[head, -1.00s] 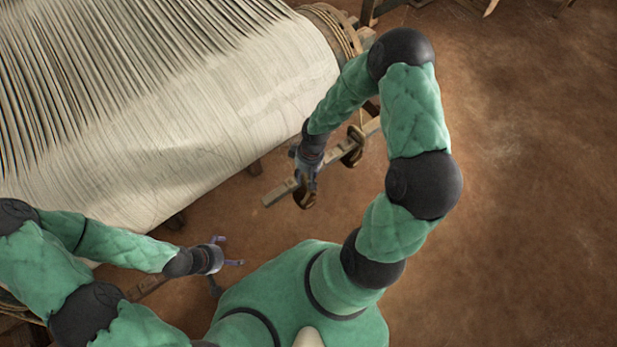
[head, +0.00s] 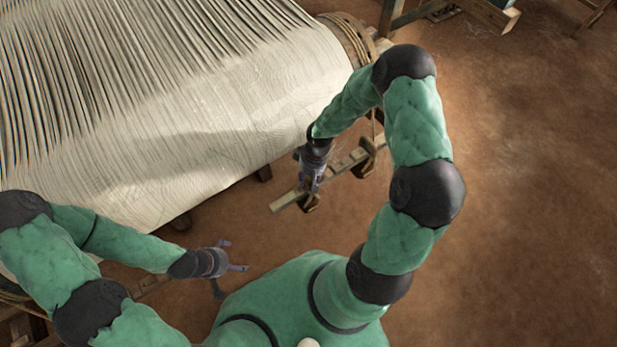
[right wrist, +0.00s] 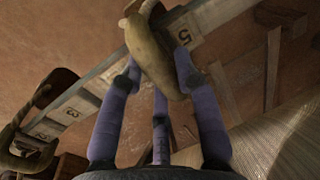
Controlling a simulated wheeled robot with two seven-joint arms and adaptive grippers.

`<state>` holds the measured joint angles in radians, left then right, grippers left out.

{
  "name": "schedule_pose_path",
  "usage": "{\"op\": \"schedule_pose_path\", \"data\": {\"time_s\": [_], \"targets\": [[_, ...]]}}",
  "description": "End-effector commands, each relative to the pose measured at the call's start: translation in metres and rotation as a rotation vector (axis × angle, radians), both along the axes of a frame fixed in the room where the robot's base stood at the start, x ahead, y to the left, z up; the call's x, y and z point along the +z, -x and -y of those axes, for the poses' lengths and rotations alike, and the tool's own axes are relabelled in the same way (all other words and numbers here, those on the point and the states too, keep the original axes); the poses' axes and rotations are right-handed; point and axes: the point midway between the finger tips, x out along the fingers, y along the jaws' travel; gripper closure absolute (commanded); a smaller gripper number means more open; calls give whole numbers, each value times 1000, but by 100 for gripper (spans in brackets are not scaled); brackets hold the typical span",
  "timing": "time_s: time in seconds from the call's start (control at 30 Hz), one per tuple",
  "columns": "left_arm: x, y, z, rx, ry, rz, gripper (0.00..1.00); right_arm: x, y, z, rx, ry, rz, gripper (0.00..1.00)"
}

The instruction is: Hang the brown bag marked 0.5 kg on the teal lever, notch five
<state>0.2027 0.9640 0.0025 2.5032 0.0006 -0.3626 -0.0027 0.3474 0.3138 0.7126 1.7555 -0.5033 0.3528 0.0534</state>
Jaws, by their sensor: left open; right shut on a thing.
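My right gripper (head: 311,187) is at the lever's near end in the head view. In the right wrist view its fingers (right wrist: 158,82) are shut on a tan-brown bag (right wrist: 152,45). This bag is at the lever's numbered edge, beside the mark 5, and covers part of it; I cannot tell whether its loop sits in the notch. Its weight mark is not visible. The lever (right wrist: 95,88) looks grey-brown with pale number plates, 5 and 3 readable; it also shows in the head view (head: 340,168). My left gripper (head: 236,258) is open and empty, away from the lever.
The loom's white warp (head: 200,130) lies left of the lever. Bare brown floor (head: 540,200) is open at right.

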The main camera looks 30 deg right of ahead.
Motion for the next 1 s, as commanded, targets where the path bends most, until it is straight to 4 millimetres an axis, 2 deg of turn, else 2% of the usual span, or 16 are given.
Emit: {"op": "schedule_pose_path", "data": {"time_s": [1.0], "targets": [[-6,0,0,0,0,0,0,-6,-1,0,0,1,2,100]]}}
